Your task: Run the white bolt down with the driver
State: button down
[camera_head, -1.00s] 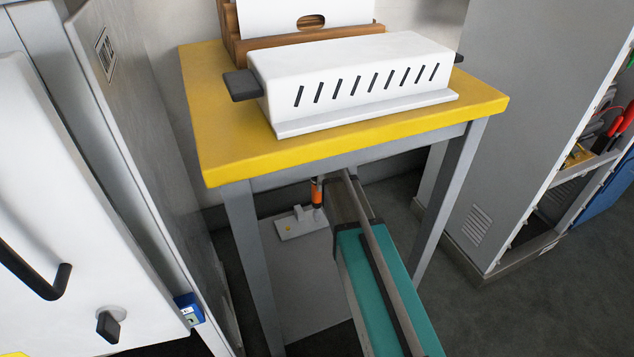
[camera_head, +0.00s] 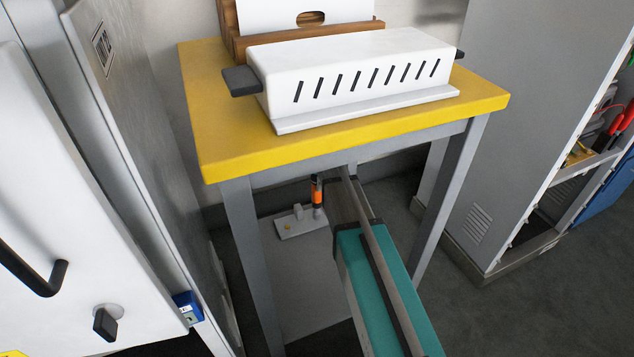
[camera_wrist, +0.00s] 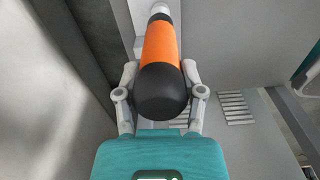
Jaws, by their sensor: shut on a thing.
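The driver (camera_head: 317,196), orange with a black end, stands upright under the yellow table in the head view. In the wrist view, my gripper (camera_wrist: 160,76) is shut on the driver (camera_wrist: 160,48), one finger on each side of its body. The driver's lower end is over the right part of a pale plate (camera_head: 290,236) on the lower shelf. A whitish round piece (camera_wrist: 160,8) shows at the driver's far end; I cannot tell whether it is the white bolt or part of the driver. Contact there is too small to judge.
A yellow-topped table (camera_head: 215,140) with grey legs surrounds my arm from above and both sides. A grey cabinet (camera_head: 480,150) stands at right.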

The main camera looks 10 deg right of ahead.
jog(key=shift+f+b, duration=0.4)
jog(key=shift+f, duration=0.05)
dwell(1.6)
jog(key=shift+r, duration=0.1)
dwell(0.3)
jog(key=shift+r+p, duration=2.45)
jog(key=shift+p, duration=0.05)
